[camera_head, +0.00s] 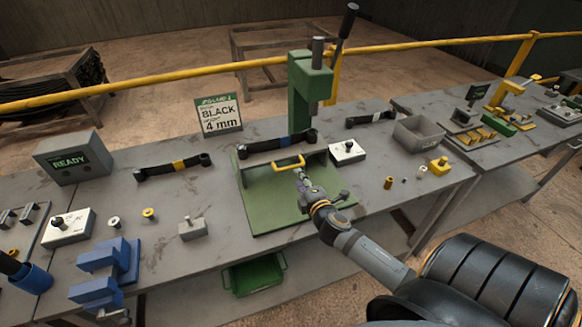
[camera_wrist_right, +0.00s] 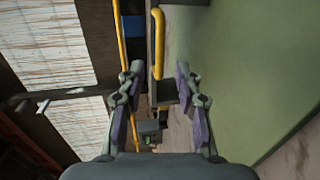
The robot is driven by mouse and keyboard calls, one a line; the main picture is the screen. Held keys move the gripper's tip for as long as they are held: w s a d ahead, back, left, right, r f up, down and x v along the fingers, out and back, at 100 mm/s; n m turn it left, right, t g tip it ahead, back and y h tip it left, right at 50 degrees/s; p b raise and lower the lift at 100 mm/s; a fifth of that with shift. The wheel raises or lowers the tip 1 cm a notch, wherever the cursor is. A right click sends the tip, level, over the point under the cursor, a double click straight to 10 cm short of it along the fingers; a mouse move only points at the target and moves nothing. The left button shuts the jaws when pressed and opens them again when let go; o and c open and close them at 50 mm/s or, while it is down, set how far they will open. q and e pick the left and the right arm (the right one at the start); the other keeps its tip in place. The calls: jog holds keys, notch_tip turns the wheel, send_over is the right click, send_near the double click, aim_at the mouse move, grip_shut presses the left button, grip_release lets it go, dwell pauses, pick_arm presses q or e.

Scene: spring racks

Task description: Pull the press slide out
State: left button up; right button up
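The green arbor press (camera_head: 300,80) stands on the grey workbench. The yellow handle (camera_head: 289,163) of its slide sits at the front of the press, above a flat green plate (camera_head: 262,205). My right gripper (camera_head: 300,176) is just in front of the handle, on its right part. In the right wrist view the handle (camera_wrist_right: 158,42) lies ahead of my right gripper (camera_wrist_right: 158,75), in line with the gap between the spread fingers. I cannot tell whether the fingers touch it.
A dark leaf spring (camera_head: 278,143) lies across the press. A white box with a knob (camera_head: 347,152) stands close on its right, a grey bin (camera_head: 418,133) beyond. A sign (camera_head: 219,114) reads BLACK 4 mm; a grey box (camera_head: 72,157) shows READY. A blue fixture (camera_head: 105,270) stands at front left.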

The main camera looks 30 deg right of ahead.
aim_at(291, 167)
jog(key=p+x, duration=0.1)
jog(key=x, duration=0.8)
jog(key=shift+p, duration=0.3)
grip_shut()
